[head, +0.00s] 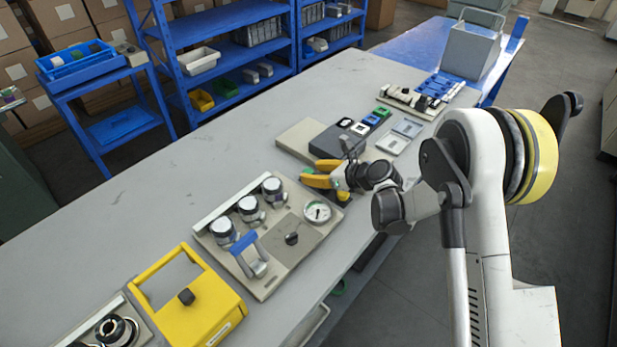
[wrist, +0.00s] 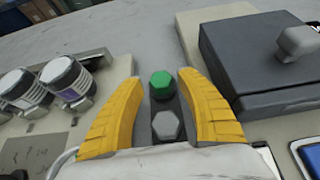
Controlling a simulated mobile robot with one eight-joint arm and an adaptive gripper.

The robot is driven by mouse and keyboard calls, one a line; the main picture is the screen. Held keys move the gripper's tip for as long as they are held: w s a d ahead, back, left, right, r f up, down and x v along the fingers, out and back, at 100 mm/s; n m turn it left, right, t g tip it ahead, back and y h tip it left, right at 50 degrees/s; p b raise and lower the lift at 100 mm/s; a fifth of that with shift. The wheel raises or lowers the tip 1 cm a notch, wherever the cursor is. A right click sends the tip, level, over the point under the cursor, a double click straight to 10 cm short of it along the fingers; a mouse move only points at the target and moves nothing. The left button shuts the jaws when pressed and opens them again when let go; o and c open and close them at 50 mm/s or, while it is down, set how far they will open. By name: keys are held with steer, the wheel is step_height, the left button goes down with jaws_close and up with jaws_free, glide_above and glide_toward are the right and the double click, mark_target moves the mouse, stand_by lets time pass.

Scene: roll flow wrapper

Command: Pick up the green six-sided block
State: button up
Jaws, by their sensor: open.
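The green six-sided block (wrist: 162,83) stands at the far end of a narrow dark base in the wrist view. A grey six-sided piece (wrist: 166,126) sits on the same base, nearer to my wrist. My gripper (wrist: 159,77) is open, with one yellow finger on each side of the green block and visible gaps between. It holds nothing. In the head view my gripper (head: 311,173) is low over the table, and its fingers and wrist hide most of the spot, so I cannot make out the green block clearly there.
A beige panel with white-topped knobs and a gauge (head: 317,211) lies left of my gripper. A dark grey box (head: 333,143) with a knob is close on the right in the wrist view (wrist: 255,60). A yellow handled box (head: 200,305) stands nearer. The table's far left is clear.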

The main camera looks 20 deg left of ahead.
steer(key=shift+x, duration=1.2)
steer(key=shift+d, duration=0.15)
steer(key=c, duration=0.6)
steer(key=shift+r, duration=0.1)
steer(key=shift+c, duration=0.2)
